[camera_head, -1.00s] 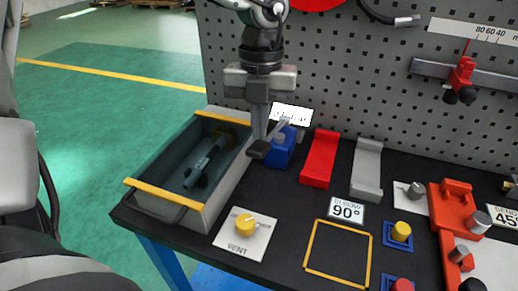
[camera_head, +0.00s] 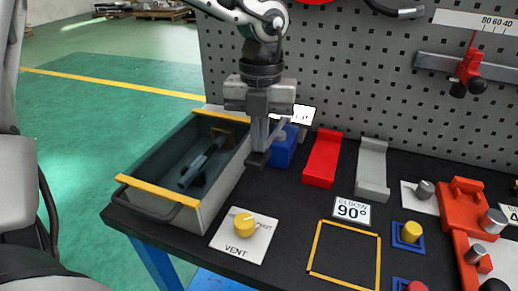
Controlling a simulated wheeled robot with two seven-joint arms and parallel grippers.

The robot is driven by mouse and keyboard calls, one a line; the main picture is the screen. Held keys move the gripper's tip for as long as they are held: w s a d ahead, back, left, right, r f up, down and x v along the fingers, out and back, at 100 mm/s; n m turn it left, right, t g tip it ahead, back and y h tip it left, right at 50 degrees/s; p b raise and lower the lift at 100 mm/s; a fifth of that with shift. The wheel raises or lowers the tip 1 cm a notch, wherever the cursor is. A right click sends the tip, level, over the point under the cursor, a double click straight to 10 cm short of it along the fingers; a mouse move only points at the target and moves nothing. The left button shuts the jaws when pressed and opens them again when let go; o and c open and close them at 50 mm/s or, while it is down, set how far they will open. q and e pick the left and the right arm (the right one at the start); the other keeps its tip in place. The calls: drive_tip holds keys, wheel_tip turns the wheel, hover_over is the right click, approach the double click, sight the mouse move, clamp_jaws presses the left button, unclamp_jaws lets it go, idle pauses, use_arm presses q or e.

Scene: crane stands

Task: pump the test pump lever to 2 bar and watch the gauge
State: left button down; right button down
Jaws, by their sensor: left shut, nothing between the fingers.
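The test pump is a small blue block (camera_head: 283,153) on the black bench top, just right of the grey box. Its grey lever (camera_head: 276,136) slopes down to the left and ends in a black grip (camera_head: 257,159). My left gripper (camera_head: 260,147) points straight down with its fingers shut and empty. Its tips are at the black grip, apparently touching it from above. A white panel (camera_head: 304,114) with dark marks, perhaps the gauge, stands behind the pump. The gripper and lever partly cover it and no reading is legible. My right gripper is not in view.
A grey box (camera_head: 213,198) with yellow edges holds a dark tool, left of the pump. A yellow VENT knob (camera_head: 243,224) is in front. Red (camera_head: 322,158) and grey (camera_head: 372,170) holders stand right. A pegboard (camera_head: 330,80) closes the back.

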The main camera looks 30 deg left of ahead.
use_arm(q)
drive_tip(key=shift+f, duration=0.45)
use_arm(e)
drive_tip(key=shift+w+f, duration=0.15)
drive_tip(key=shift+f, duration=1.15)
use_arm(q)
drive_tip(key=w, duration=0.1)
drive_tip(key=w+a+r, duration=0.1)
drive_tip(key=shift+w+a, duration=0.15)
drive_tip(key=shift+w, duration=0.2)
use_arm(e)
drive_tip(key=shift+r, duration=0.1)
use_arm(q)
wheel_tip(320, 180, up, 16)
drive_tip(key=w+p, duration=0.1)
drive_tip(key=shift+w+a+p, duration=0.25)
drive_tip(key=shift+a+p, duration=0.05)
drive_tip(key=shift+a, duration=0.05)
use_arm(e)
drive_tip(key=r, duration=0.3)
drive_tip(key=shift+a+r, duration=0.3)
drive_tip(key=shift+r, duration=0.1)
use_arm(q)
drive_tip(key=shift+r, duration=0.2)
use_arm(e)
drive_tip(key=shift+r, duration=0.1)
